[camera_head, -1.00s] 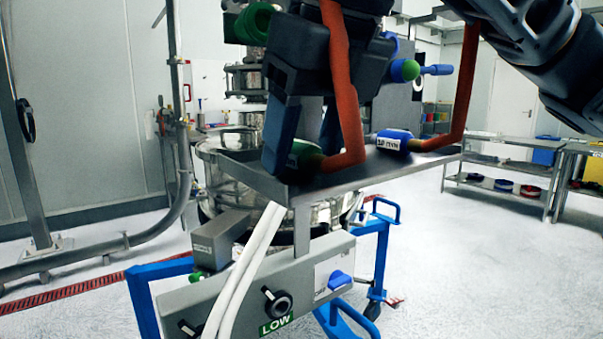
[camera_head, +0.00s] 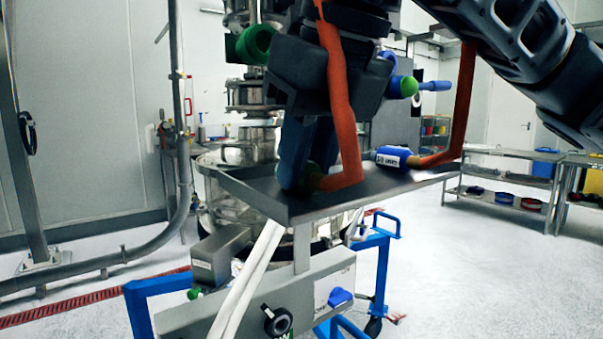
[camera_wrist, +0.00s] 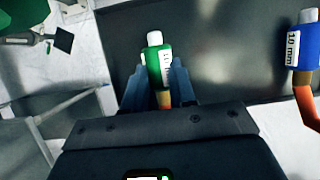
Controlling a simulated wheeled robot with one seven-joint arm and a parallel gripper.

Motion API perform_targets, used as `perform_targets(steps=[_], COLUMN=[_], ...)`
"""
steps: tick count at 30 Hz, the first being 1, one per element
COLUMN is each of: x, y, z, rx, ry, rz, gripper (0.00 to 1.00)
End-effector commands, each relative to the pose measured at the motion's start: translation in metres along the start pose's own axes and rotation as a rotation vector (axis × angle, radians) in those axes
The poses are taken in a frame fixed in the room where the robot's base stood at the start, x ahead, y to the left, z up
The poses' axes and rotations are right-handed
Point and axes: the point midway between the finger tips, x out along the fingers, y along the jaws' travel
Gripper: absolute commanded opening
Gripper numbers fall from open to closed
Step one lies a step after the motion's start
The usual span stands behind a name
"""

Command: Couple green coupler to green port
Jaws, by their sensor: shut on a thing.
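My gripper (camera_head: 295,180) points down over the dark tray, its jaws shut on the green coupler (camera_head: 313,178). In the head view the fingers hide most of the coupler. In the wrist view the green coupler (camera_wrist: 158,66) stands between the fingertips (camera_wrist: 160,90), with a white tip and a white label; its orange hose end is behind it. I cannot tell for certain which is the green port.
A blue coupler (camera_head: 391,157) with an orange hose lies on the dark tray (camera_head: 295,208), right of my gripper; it also shows in the wrist view (camera_wrist: 303,45). A control box (camera_head: 240,300) is below. Shelves (camera_head: 500,190) stand at right beyond open floor.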

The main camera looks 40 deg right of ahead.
Motion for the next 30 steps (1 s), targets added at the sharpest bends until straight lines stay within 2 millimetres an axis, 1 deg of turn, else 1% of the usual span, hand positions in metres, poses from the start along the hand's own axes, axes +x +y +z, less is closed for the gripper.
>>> perform_targets(steps=[17, 23, 30], x=[-0.001, -0.009, -0.026], y=[0.0, 0.0, 0.0], z=[0.0, 0.004, 0.011], rx=[0.0, 0.001, 0.0], ry=[0.0, 0.0, -0.002], rz=[0.0, 0.0, -0.001], gripper=[0.03, 0.03, 0.03])
